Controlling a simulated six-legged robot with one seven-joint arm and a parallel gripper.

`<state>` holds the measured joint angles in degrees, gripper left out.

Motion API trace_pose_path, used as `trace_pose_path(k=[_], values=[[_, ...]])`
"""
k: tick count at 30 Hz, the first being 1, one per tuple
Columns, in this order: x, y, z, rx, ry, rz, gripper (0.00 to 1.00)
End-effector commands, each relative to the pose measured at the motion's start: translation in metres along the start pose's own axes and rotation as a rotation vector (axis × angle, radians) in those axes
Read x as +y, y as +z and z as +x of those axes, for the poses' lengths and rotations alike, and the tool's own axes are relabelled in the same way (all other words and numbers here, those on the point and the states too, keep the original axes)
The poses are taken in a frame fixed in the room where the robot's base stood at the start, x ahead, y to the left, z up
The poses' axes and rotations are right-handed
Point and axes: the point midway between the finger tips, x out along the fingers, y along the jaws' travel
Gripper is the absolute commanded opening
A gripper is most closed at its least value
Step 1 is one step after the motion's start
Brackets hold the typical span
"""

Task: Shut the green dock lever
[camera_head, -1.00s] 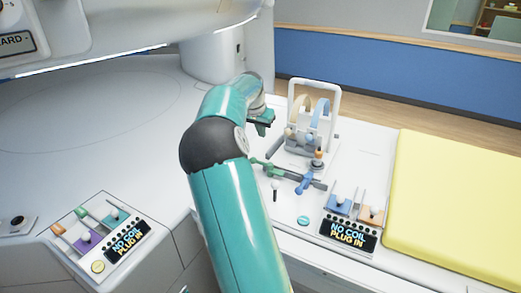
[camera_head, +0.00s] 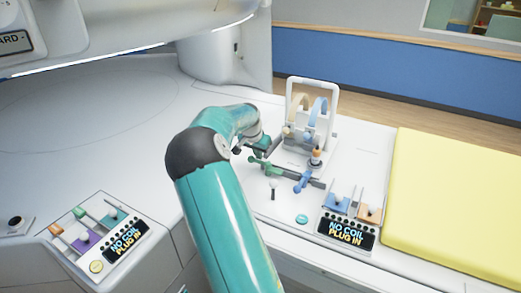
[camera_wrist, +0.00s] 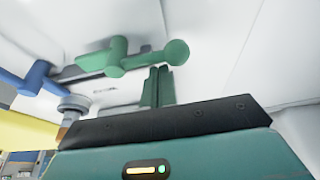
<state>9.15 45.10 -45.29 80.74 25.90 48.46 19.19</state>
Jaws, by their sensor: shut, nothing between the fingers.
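The green dock lever (camera_head: 264,167) lies on the white bed top, on the dark rail in front of the white frame. In the wrist view the green lever (camera_wrist: 120,58) shows a round knob at its right end. My gripper (camera_head: 262,150) is just behind the lever in the head view, where its fingers are hard to make out. In the wrist view my gripper (camera_wrist: 158,72) has its two green fingers together and empty, with the tips just below the knob. I cannot tell whether they touch it.
A blue lever (camera_head: 303,181) sits on the same rail, to the right. A white frame (camera_head: 337,100) with curved bands stands behind. A yellow pad (camera_head: 455,200) lies right. Control panels (camera_head: 347,235) sit in front. The left bed surface is clear.

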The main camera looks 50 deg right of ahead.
Motion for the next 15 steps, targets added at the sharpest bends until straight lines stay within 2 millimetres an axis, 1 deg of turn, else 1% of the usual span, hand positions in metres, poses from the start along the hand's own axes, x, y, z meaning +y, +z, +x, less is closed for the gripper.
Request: trace_pose_path(k=[15], values=[[0.0003,0.0006,-0.0016,0.001,-0.009,-0.022,0.0]])
